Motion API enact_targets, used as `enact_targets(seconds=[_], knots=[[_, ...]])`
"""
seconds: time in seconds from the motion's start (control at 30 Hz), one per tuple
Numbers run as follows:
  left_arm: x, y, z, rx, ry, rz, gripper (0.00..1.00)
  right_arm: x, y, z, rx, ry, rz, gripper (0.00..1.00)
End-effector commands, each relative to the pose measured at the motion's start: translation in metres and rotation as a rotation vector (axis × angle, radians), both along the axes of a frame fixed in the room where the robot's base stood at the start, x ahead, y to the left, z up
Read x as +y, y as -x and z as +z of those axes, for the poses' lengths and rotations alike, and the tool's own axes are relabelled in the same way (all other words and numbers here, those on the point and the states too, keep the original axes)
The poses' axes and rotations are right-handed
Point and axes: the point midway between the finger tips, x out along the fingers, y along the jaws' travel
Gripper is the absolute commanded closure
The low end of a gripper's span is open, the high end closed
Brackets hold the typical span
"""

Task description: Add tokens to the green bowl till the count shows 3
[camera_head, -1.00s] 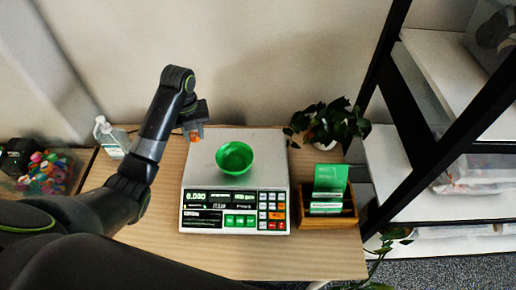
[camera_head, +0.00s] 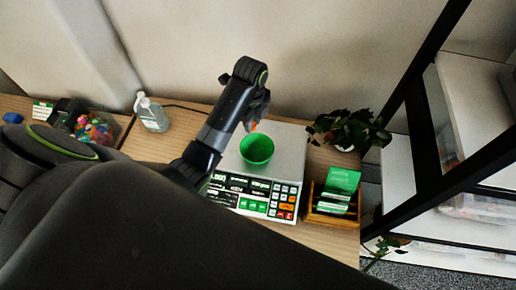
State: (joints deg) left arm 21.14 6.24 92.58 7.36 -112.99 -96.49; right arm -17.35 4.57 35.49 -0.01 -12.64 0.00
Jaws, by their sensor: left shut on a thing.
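The green bowl (camera_head: 257,150) sits on the plate of a counting scale (camera_head: 291,150); I see nothing inside it, though it is small in view. My left gripper (camera_head: 253,122) is shut on a small orange token (camera_head: 254,127), just behind the bowl's far rim in the picture. I cannot tell how high it is above the bowl. The scale's display (camera_head: 219,178) is partly hidden by my arm, and its count is not readable. My right gripper is not in view.
A bin of colourful pieces (camera_head: 93,128) and a clear bottle (camera_head: 152,113) stand to the left. A potted plant (camera_head: 348,130) and a wooden holder with green cards (camera_head: 334,207) stand right of the scale. A black-framed shelf (camera_head: 425,100) rises at the right.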

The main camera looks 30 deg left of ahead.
Motion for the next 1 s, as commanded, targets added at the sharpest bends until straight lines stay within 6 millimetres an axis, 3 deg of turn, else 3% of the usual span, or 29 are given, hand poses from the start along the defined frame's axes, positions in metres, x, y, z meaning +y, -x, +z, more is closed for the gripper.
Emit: enact_targets(seconds=[0.5,0.87,0.9,1.0], knots=[[0.0,0.0,-0.053,0.002,0.001,-0.001,0.95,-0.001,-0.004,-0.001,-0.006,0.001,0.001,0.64],[0.0,0.0,-0.058,0.001,0.0,-0.002,0.95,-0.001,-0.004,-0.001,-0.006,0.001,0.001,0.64],[0.0,0.0,-0.058,0.001,0.0,-0.002,0.73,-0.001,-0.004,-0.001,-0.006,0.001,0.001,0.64],[0.0,0.0,-0.058,0.001,0.0,-0.002,0.59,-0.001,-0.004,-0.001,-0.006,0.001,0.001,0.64]])
